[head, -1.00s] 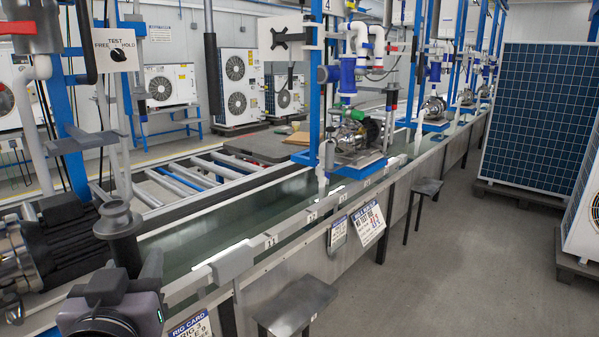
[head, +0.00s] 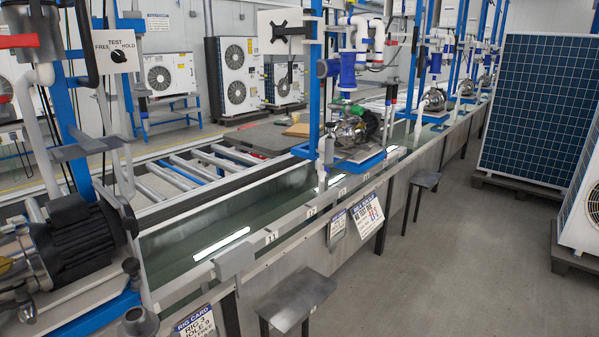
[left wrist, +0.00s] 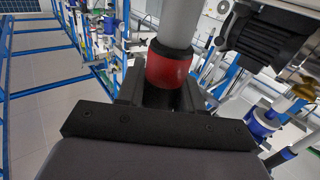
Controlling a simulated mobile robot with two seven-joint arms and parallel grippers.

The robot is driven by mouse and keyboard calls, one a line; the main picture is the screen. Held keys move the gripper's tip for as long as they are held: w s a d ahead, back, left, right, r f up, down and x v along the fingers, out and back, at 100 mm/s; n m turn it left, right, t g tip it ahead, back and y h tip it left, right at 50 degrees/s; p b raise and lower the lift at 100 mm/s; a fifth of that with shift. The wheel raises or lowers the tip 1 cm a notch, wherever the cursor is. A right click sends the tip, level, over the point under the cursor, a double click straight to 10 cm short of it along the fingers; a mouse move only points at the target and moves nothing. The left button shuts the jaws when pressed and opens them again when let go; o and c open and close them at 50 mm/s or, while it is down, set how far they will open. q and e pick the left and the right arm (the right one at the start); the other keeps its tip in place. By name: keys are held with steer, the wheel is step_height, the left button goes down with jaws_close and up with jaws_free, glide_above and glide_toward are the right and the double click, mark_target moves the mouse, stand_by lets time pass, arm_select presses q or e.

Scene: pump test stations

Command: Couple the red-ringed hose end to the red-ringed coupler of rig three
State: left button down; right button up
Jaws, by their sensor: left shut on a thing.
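In the left wrist view my left gripper (left wrist: 160,95) is shut on the red-ringed hose end (left wrist: 168,68). The red band sits just above the black jaws, and a pale grey tube (left wrist: 174,25) rises from it out of the top of the picture. The lower tip of the hose end is hidden by the jaws. The dark finned motor (left wrist: 262,32) of a pump is to the right of the hose end, and it also shows in the head view (head: 85,238). I cannot make out a red-ringed coupler in either view. My right gripper is not in view.
A rig 3 card (head: 196,322) hangs at the bench front. A grey stool (head: 292,300) stands beside the bench, with open floor to its right. A long trough (head: 190,260) runs along the bench. Another pump (head: 350,132) stands further along. A solar panel (head: 543,105) stands at right.

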mark_target(149, 329)
arm_select(q)
step_height(149, 329, up, 4)
steer(key=p, duration=0.3)
steer(key=shift+r, duration=0.45)
